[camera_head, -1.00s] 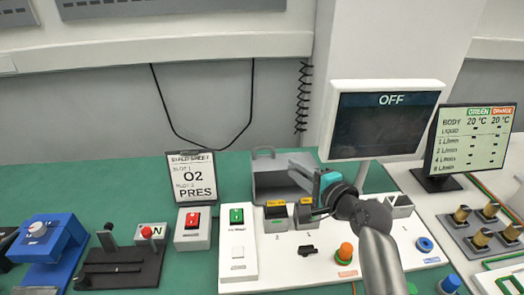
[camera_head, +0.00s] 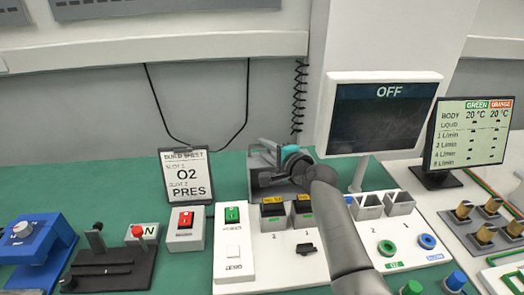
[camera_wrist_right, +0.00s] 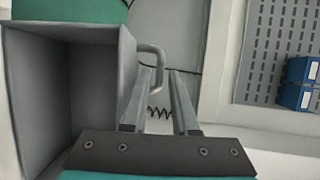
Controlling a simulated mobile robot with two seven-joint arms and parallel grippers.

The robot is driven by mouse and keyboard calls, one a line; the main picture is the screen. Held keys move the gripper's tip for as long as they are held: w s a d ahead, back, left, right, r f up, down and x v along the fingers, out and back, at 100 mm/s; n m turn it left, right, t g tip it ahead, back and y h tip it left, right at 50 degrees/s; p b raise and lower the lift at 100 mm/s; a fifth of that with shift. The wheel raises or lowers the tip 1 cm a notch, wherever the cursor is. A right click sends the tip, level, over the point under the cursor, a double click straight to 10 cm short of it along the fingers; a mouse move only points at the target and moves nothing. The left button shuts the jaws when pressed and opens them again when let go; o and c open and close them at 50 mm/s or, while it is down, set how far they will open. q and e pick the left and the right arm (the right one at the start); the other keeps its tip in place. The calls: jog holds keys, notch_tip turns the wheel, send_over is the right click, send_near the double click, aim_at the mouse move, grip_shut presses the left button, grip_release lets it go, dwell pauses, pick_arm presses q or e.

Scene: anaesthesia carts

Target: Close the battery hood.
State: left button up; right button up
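The battery hood (camera_head: 256,168) is a grey box-like cover with a loop handle at the back of the green table, left of the OFF monitor. In the right wrist view the hood (camera_wrist_right: 62,95) fills the left side, its hollow open side facing the camera. Its handle (camera_wrist_right: 160,58) lies by the fingertips, with one bar seen between them; I cannot tell whether they touch. My right gripper (camera_head: 272,158) is at the hood and hides much of it in the head view. Its two fingers (camera_wrist_right: 163,72) are apart in the wrist view. My left gripper is not in view.
Two black and yellow battery-like blocks (camera_head: 273,207) stand in front of the hood on a white panel. An O2/PRES sign (camera_head: 187,176) stands left, the OFF monitor (camera_head: 381,118) right. A coiled cord (camera_head: 300,95) hangs behind. Green table between sign and hood is clear.

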jog(key=shift+b+x, duration=0.45)
jog(key=shift+x, duration=0.65)
grip_shut()
dwell(0.8)
